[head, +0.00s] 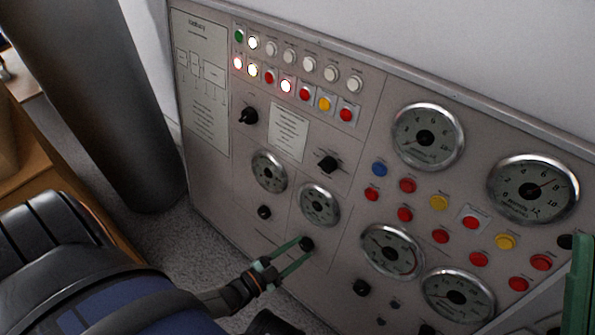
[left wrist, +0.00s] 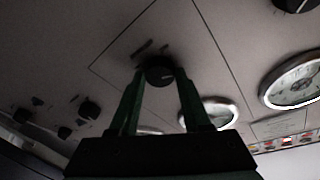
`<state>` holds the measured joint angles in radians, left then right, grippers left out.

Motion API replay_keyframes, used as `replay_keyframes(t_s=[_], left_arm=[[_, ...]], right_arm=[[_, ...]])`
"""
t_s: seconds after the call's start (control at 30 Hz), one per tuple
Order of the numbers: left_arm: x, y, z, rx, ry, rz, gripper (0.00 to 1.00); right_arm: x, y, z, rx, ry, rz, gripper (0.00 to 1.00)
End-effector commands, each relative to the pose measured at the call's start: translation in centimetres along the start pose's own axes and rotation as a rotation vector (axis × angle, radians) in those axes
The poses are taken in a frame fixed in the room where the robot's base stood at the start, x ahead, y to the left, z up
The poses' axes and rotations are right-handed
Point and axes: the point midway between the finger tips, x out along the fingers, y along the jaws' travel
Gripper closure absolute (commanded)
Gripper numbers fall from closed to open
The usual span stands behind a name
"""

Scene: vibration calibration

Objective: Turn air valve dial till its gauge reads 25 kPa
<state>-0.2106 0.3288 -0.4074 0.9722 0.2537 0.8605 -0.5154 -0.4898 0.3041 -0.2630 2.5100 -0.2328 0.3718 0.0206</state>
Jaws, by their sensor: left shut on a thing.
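My left gripper (head: 303,247) reaches the grey panel from below with its two green fingers around a small black dial (head: 307,243). The left wrist view shows the same dial (left wrist: 159,70) between the fingertips, and the gripper (left wrist: 160,78) is shut on it. Just above this dial is a round gauge (head: 318,204) with a silver rim; its needle reading is too small to tell. The labels are unreadable, so I cannot tell which dial is named air valve. A green piece, seemingly a finger of my right gripper (head: 579,290), shows at the right edge, cut off.
Another gauge (head: 269,171) and black dial (head: 264,212) sit just left. Larger gauges (head: 428,137) and several coloured buttons fill the panel's right side. Lit lamps and switches (head: 286,86) are at upper left. A dark column (head: 110,100) stands left of the panel (head: 345,185).

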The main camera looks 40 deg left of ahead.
Motion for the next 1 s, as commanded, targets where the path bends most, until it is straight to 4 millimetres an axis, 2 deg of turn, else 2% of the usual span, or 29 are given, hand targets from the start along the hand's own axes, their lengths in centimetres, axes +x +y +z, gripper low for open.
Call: replay_keyframes(t_s=[0.5,0.8,1.0], left_arm=[[0.2,-0.4,-0.4,0.455,-0.036,0.11,1.0],[0.3,-0.5,-0.4,0.631,-0.049,0.152,1.0],[0.3,-0.4,-0.4,0.69,-0.054,0.167,1.0]], right_arm=[[1.9,1.4,-2.4,0.015,0.02,0.009,1.0],[2.5,1.8,-3.0,0.02,0.025,0.009,1.0],[2.6,1.9,-3.2,0.024,0.028,0.012,1.0]])
